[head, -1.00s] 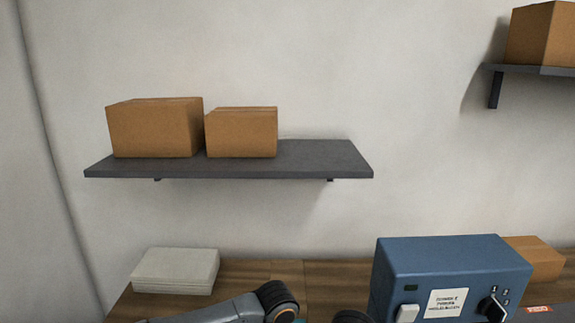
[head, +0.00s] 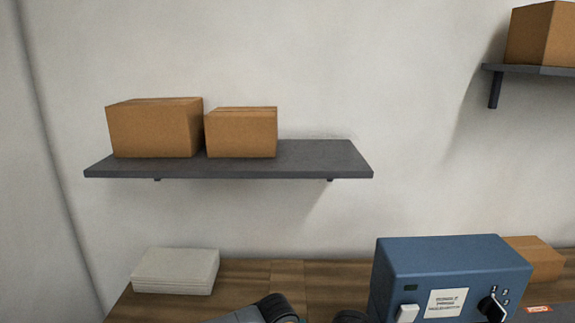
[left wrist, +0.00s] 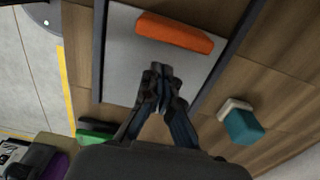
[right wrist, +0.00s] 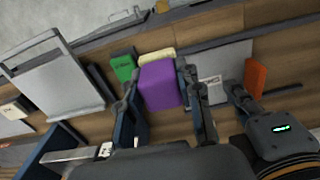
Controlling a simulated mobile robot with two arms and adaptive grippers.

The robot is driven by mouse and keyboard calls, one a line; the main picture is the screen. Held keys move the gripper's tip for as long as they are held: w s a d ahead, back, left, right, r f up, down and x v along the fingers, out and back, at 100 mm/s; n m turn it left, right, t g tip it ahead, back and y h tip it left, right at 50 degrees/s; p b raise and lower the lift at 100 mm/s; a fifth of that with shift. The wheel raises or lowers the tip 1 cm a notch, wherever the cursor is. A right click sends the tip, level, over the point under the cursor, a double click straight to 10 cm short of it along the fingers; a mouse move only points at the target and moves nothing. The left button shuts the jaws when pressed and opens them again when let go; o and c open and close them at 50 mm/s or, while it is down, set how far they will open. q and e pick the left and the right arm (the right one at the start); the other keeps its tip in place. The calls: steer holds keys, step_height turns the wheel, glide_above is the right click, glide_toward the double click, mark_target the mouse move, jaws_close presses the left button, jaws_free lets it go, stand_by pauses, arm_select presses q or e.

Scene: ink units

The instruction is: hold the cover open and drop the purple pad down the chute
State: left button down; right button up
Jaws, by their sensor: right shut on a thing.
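The purple pad (right wrist: 160,86), with a cream end, is between the fingers of my right gripper (right wrist: 163,92), which is shut on it. A light grey panel (left wrist: 122,62) with an orange bar (left wrist: 174,33) on it looks like the cover; I cannot tell whether it is raised. My left gripper (left wrist: 160,72) is shut and appears empty, its fingertips over the panel just short of the orange bar. The panel (right wrist: 222,62) and the bar (right wrist: 255,76) also show in the right wrist view. The chute opening cannot be made out.
A green pad (right wrist: 123,67) is beside the purple one. A teal pad (left wrist: 243,127) with a cream end lies on the wooden table. A grey panelled frame (right wrist: 62,85) stands at left in the right wrist view. A blue box (head: 450,262) stands on the table.

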arm_select(q)
steer(key=shift+f, duration=1.05)
steer(key=shift+r, duration=0.3)
steer(key=shift+a, duration=7.65)
arm_select(e)
steer(key=w+a, duration=0.7)
steer(key=w, duration=0.3)
steer(key=shift+a+f, duration=0.4)
steer(key=shift+f, duration=0.05)
steer(key=shift+f, duration=0.1)
steer(key=shift+s+d+f, duration=0.1)
steer(key=shift+s+f, duration=0.1)
steer(key=shift+f, duration=0.55)
steer(key=shift+s+d+f, duration=0.1)
steer(key=shift+s+f, duration=0.05)
steer(key=shift+f, duration=0.55)
steer(key=shift+s+d+f, duration=0.1)
steer(key=shift+s+f, duration=0.1)
steer(key=shift+f, duration=0.55)
